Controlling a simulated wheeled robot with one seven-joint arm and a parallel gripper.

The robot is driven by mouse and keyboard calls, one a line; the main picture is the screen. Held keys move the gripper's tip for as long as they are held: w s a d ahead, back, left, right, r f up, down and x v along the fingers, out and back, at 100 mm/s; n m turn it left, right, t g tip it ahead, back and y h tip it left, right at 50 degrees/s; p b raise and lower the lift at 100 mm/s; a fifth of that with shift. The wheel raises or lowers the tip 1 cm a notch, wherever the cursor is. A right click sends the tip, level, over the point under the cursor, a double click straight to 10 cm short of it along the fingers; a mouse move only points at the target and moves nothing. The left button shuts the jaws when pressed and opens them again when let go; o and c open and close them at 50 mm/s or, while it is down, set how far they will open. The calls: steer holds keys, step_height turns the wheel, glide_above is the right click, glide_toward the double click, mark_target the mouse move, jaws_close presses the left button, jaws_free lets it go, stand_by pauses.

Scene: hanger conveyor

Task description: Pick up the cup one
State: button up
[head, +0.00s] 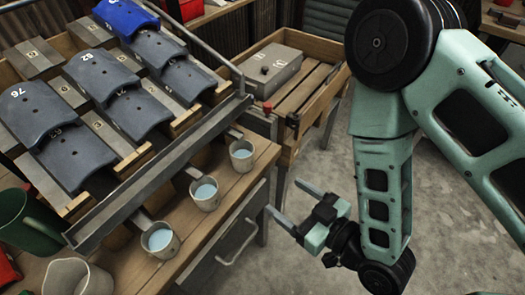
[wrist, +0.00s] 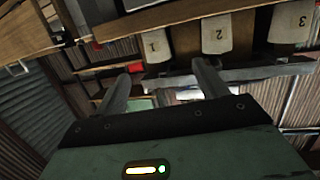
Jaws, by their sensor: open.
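Three pale cups with light blue contents stand in a row on the wooden bench, at the left of my gripper in the head view. In the wrist view they carry numbers: cup one (wrist: 155,45) at left, cup two (wrist: 217,34) in the middle, cup three (wrist: 290,23) at right. The numbers cannot be read in the head view; cup one seems to be the farthest cup (head: 241,156). The others are the middle cup (head: 204,195) and the near cup (head: 160,240). My gripper (head: 284,198) is open and empty, apart from the cups, fingers pointing towards the bench.
A sloping rack with a metal rail (head: 165,175) and numbered dark panels (head: 38,107) rises behind the cups. A white container (head: 75,277) and a green bucket (head: 28,222) are at lower left. A grey box (head: 270,70) lies on a slatted bench. Open floor surrounds my gripper.

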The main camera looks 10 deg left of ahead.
mark_target(250, 164)
steer(key=b+x, duration=0.3)
steer(key=x, duration=0.8)
steer(key=shift+w+a+r, duration=0.1)
steer(key=shift+w+a, duration=0.2)
steer(key=shift+w, duration=0.05)
steer(key=shift+w+x, duration=0.15)
steer(key=shift+x, duration=1.2)
steer(key=shift+w+x, duration=0.15)
steer(key=shift+x, duration=1.15)
steer(key=shift+d+r, duration=0.1)
steer(key=shift+d, duration=0.15)
steer(key=c, duration=1.1)
